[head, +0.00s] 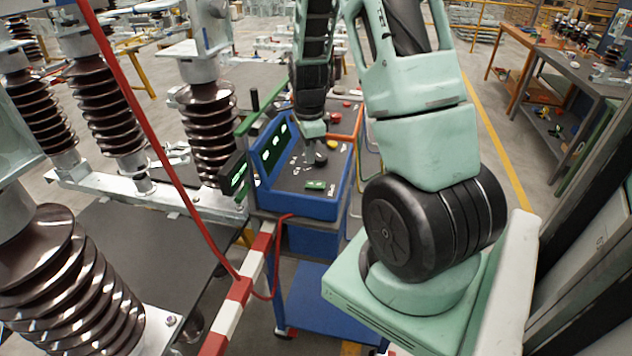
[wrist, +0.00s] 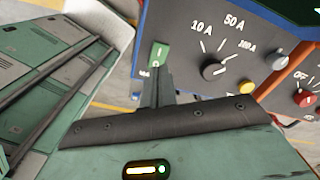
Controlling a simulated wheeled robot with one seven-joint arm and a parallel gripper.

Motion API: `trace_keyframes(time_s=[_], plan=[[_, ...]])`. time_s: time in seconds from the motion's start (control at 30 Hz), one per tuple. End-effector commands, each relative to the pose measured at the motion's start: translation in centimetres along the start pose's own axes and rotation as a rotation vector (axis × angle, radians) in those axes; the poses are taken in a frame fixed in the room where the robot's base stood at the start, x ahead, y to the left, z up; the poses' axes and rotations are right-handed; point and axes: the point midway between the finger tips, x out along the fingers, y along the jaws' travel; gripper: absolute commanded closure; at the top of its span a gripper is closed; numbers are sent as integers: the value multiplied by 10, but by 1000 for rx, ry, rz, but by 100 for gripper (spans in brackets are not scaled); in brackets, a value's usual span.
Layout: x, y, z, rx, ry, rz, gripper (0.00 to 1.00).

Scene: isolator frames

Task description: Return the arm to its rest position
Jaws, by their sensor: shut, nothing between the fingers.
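My arm reaches out over a blue test instrument (head: 325,208) on a blue cart. My gripper (head: 309,152) points down at the instrument's dark panel. In the wrist view my gripper (wrist: 158,76) is shut with its dark fingers together and empty. The fingertips overlap the lower edge of a green rocker switch (wrist: 159,54); I cannot tell whether they touch it. The rotary knob (wrist: 213,70), marked 10 A, 50 A and 100 A, is right of the fingers. A yellow button (wrist: 246,87) and a red knob (wrist: 303,98) are farther right.
Tall brown ribbed insulators (head: 75,275) stand on the left. A red-and-white barrier (head: 238,296) and a red cable (head: 160,150) run near the instrument. The blue cart (head: 325,305) is below it. A workbench (head: 570,75) stands at the far right, with open floor before it.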

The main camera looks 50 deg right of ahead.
Motion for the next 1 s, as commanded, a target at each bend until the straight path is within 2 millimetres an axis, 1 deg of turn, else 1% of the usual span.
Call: trace_keyframes(time_s=[0.37,0.47,0.57,0.6,0.67,0.7,0.77,0.8,0.87,0.9,0.97,1.0], plan=[[0,0,2,-8,-1,0,100],[0,6,19,-91,-10,-2,100],[-1,24,62,-306,-32,-6,100],[-1,36,84,-429,-43,-8,100],[-3,60,119,-644,-60,-11,100],[-4,80,142,-799,-70,-14,100],[-6,112,172,-1038,-84,-19,100],[-6,137,189,-1201,-91,-21,100],[-6,175,211,-1454,-99,-28,100],[-6,202,222,-1628,-102,-32,100],[-4,243,232,-1887,-103,-39,100],[-2,269,236,-2057,-101,-44,100]])
